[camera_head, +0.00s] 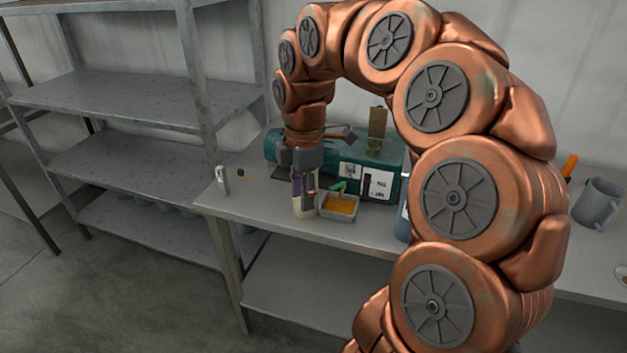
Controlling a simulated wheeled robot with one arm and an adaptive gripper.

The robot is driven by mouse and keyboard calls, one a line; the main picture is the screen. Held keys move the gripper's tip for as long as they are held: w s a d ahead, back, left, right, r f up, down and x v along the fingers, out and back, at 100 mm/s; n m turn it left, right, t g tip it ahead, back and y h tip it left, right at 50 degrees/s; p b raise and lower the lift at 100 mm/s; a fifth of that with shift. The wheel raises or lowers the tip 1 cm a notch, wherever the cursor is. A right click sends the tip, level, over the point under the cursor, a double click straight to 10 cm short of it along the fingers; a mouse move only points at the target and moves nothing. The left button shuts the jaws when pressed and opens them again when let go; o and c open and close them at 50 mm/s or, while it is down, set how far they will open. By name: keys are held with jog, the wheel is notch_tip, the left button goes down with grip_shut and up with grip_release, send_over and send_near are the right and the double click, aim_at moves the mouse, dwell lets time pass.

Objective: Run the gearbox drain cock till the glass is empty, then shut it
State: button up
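The teal gearbox (378,157) lies on the bench, partly behind my arm, with white labels on its front. A small green lever (338,187), which looks like the drain cock's handle, sits low at its front. Just below it, a grey tray (323,213) holds amber liquid.
A small white and dark item (222,180) stands at the bench's left end. A blue container (402,222) stands right of the tray, partly behind my arm. A grey mug (597,204) is at the far right. Metal shelves (135,95) stand left of the bench.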

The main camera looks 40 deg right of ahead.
jog(key=shift+m, duration=0.9)
jog(key=shift+s+a+r+p, duration=0.15)
jog(key=shift+s+a+p, duration=0.15)
jog(key=shift+s+a, duration=1.5)
jog(key=shift+w+a, duration=0.1)
